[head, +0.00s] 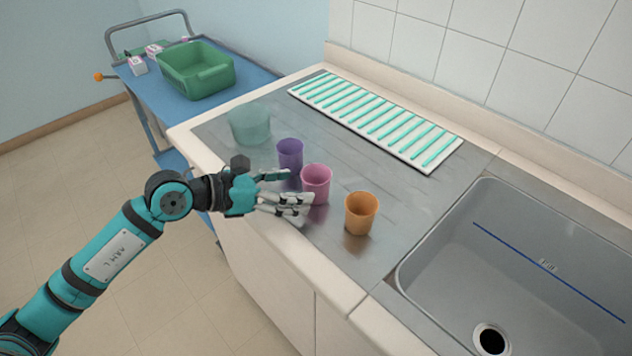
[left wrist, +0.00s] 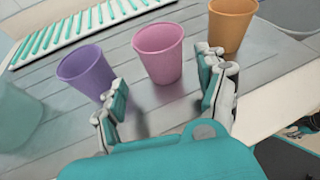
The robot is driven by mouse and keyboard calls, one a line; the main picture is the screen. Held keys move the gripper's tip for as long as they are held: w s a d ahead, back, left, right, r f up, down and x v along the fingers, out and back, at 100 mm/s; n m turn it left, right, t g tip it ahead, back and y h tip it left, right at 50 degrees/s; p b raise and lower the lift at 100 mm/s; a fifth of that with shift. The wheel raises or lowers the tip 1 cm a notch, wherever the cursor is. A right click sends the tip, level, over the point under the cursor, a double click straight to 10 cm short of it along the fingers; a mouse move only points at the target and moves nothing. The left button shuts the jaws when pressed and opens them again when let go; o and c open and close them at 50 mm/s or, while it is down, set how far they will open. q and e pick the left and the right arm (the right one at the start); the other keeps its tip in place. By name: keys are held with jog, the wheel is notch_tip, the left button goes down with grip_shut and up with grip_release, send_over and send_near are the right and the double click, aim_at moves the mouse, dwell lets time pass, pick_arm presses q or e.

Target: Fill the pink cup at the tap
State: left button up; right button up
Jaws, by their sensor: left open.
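The pink cup (head: 317,181) stands upright on the metal drainboard, between a purple cup (head: 290,156) and an orange cup (head: 361,212). My left gripper (head: 284,191) is open and empty at the near side of the pink cup. In the left wrist view the pink cup (left wrist: 160,52) stands ahead, between the lines of the two fingers (left wrist: 166,92), with a gap between it and the fingertips. The sink (head: 520,260) is at the right, with a drain hole in its floor. No tap shows in either view. My right gripper is not in view.
A translucent teal container (head: 249,124) stands at the far left of the drainboard (head: 330,265). A white rack with teal bars (head: 440,160) lies along the wall. A blue trolley (head: 140,88) holds a green basin (head: 196,70). The drainboard between the orange cup and the sink is clear.

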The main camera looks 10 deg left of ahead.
aim_at(311, 187)
pick_arm(q)
jog(key=p+x, duration=0.1)
jog(key=x, duration=0.4)
jog(key=shift+s+d+r, duration=0.1)
jog(key=shift+r, duration=0.1)
jog(key=c, duration=0.8)
